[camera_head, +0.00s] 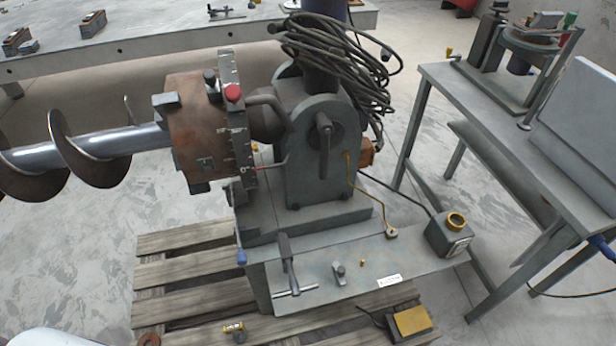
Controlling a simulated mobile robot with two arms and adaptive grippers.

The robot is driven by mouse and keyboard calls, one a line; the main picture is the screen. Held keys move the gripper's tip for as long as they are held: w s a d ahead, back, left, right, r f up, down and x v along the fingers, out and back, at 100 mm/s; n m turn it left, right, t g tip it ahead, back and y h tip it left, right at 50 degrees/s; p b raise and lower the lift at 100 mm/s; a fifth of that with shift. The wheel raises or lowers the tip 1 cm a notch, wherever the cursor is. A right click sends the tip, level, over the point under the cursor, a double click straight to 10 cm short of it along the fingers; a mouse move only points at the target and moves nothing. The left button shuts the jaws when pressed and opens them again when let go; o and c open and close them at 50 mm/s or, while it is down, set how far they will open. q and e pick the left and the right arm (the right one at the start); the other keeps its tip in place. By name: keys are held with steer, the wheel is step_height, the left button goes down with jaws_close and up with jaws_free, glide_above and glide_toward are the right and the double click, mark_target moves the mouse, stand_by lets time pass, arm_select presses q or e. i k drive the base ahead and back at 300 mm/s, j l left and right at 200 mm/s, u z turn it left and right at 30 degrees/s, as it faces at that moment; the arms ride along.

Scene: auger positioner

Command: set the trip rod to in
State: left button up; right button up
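The auger positioner's grey gearbox housing (310,150) stands in the middle, with a dark lever (324,140) hanging on its face. No part is clearly marked as the trip rod, so I cannot tell which one it is. A thin yellow bent rod (354,192) runs from the housing's right side down to a small block (391,233) on the base plate. A grey-handled lever (288,262) with a crossbar stands at the base's front left. A small grey toggle (339,273) and a short brass pin (362,262) sit beside it.
The auger screw (90,145) reaches left from a rusty collar (195,130) with a red knob (233,92). A wooden pallet (190,270) lies underneath. A yellow foot pedal (412,320) is in front. Grey benches stand at right (490,140) and behind (130,45). Cables hang over the housing.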

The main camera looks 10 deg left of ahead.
mark_target(241, 258)
steer(key=u, duration=0.95)
